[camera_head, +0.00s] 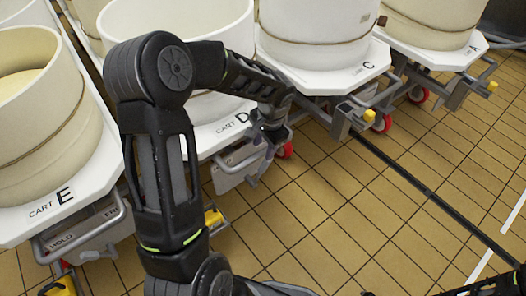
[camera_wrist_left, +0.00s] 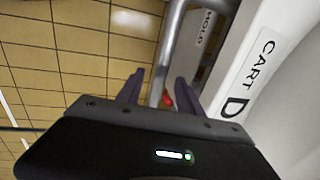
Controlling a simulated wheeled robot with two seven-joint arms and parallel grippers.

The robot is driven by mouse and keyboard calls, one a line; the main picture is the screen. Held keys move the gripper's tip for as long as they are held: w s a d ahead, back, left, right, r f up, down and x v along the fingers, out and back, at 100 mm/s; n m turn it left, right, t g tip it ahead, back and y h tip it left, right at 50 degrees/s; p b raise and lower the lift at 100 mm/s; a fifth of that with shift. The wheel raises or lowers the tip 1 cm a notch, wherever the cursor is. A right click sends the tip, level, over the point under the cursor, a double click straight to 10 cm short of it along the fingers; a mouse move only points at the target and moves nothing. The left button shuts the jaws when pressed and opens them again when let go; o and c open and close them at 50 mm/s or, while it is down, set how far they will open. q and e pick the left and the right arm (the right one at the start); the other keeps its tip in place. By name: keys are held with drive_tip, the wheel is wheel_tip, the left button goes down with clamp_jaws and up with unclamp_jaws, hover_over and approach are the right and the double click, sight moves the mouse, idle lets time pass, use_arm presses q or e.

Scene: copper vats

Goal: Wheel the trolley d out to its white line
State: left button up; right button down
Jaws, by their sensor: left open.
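Trolley D (camera_head: 205,140) is a white cart with a cream vat on it, standing in the row between E and C. My left arm hides part of it. Its label also shows in the left wrist view (camera_wrist_left: 262,66). Its grey handle bar (camera_wrist_left: 170,45) runs between the two spread fingers of my left gripper (camera_wrist_left: 158,90), which is open. In the head view the left gripper (camera_head: 262,155) is at the handle's right part; contact is unclear. White line pieces (camera_head: 480,266) lie on the floor at lower right; which belongs to D is unclear. Part of my right gripper (camera_head: 495,285) shows at the bottom right corner.
Cart E (camera_head: 100,185) stands close on the left, cart C (camera_head: 335,80) close on the right, with cart A (camera_head: 440,52) beyond it. A dark floor strip (camera_head: 430,192) crosses the tiles. The tan tiled floor (camera_head: 330,215) in front of D is clear.

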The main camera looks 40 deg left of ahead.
use_arm(q)
drive_tip(key=shift+w+a+f, duration=0.1)
drive_tip(key=shift+a+f, duration=0.1)
drive_tip(key=shift+f, duration=0.8)
drive_tip(key=shift+c, duration=0.3)
clamp_jaws()
idle(0.4)
